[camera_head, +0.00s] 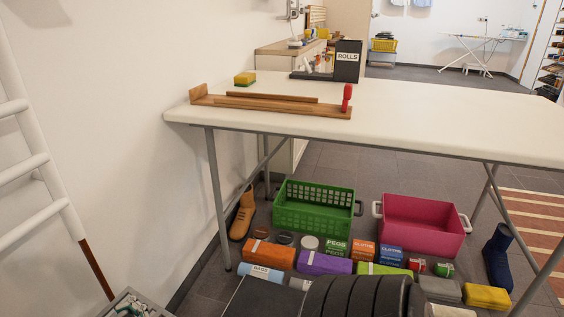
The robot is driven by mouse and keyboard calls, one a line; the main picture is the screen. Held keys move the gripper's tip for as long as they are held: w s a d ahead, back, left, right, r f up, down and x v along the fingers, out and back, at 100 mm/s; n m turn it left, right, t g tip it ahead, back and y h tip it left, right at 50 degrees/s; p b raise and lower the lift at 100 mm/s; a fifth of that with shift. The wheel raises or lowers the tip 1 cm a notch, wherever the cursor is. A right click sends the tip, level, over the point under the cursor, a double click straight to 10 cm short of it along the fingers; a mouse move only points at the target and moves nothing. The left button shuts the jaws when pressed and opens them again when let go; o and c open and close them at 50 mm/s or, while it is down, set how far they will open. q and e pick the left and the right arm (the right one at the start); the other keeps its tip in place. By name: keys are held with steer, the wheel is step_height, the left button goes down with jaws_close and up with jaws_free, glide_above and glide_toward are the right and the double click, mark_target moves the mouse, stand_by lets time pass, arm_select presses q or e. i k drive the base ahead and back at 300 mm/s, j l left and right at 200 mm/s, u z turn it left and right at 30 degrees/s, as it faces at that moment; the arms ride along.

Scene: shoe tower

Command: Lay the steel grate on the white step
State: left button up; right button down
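I cannot pick out the steel grate with certainty in the head view. I cannot make out a white step for certain either. A white ladder-like frame (38,162) with several rungs leans at the left edge, its lower leg brown. A grey-edged box or tray (125,296) with small mixed items is cut off at the bottom left. Neither of my grippers shows.
A long white table (430,120) crosses the view, bearing a wooden rack (270,104), a yellow sponge (245,79) and a black ROLLS box (347,62). Beneath are a green crate (312,212), a pink crate (420,225), boots and several packets.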

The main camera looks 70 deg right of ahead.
mark_target(284, 298)
steer(key=k+l, duration=0.1)
steer(key=l, duration=0.25)
steer(key=k+l, duration=0.15)
steer(key=l, duration=0.2)
steer(key=k+l+u, duration=0.1)
steer(key=l, duration=0.3)
steer(key=k+l, duration=0.15)
steer(key=l, duration=0.2)
steer(key=k+l, duration=0.15)
steer(key=l, duration=0.2)
steer(key=l+u, duration=0.1)
steer(key=l, duration=0.55)
steer(key=i, duration=0.05)
